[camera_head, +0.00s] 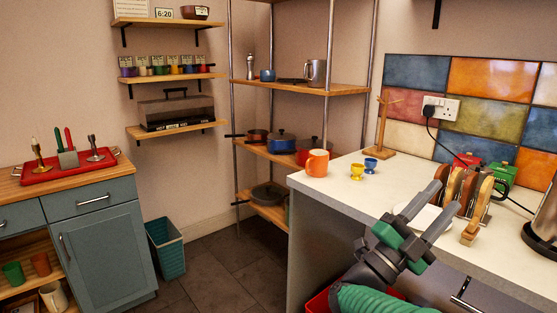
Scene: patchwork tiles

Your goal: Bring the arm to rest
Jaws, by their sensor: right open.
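My right gripper (430,211) shows at the lower right, with dark grey fingers and green parts. Its two fingers are apart and I see nothing between them. It is over the front edge of the white counter (330,188), pointing up and to the right towards the wooden rack. My right arm comes in from the bottom with a green ribbed sleeve. My left gripper is not in view.
An orange mug (317,163) and two egg cups (371,165) stand on the counter, left of my gripper. A teal bin (166,248) stands on the floor.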

